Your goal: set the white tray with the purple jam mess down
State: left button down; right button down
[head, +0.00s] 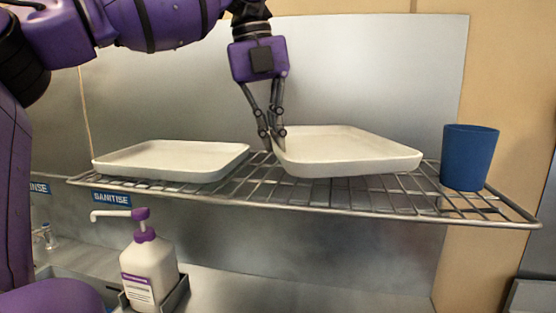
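Two white trays are on or over a wire rack. The right tray (345,158) has its left rim between the fingertips of my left gripper (271,138), which comes down from above and looks shut on that rim. I cannot tell whether this tray's underside fully touches the rack. The left tray (170,160) lies on the rack, apart from the gripper. I see no purple jam on either tray; their inner floors show only at a shallow angle. My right gripper is not in view.
The wire rack (400,207) juts from a metal wall panel. A blue cup (469,158) stands at its right end. Below left, a white pump bottle (149,266) with a purple collar sits in a holder, under a blue "SANITISE" label (111,199). A narrow gap separates the trays.

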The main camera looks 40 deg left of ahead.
aim_at(277, 158)
pick_arm(q)
jog(key=shift+w+d+f, duration=0.25)
jog(key=shift+f, duration=0.15)
notch_tip(277, 158, down, 3)
jog(key=shift+w+d+f, duration=0.1)
jog(key=shift+w+d, duration=0.05)
jog(key=shift+f, duration=0.1)
jog(key=c, duration=2)
grip_release()
jog(key=shift+f, duration=0.1)
jog(key=r, duration=0.4)
jog(key=s+a+r, duration=0.1)
jog(key=r, duration=0.7)
jog(key=shift+s+a, duration=0.2)
jog(key=shift+s, duration=0.2)
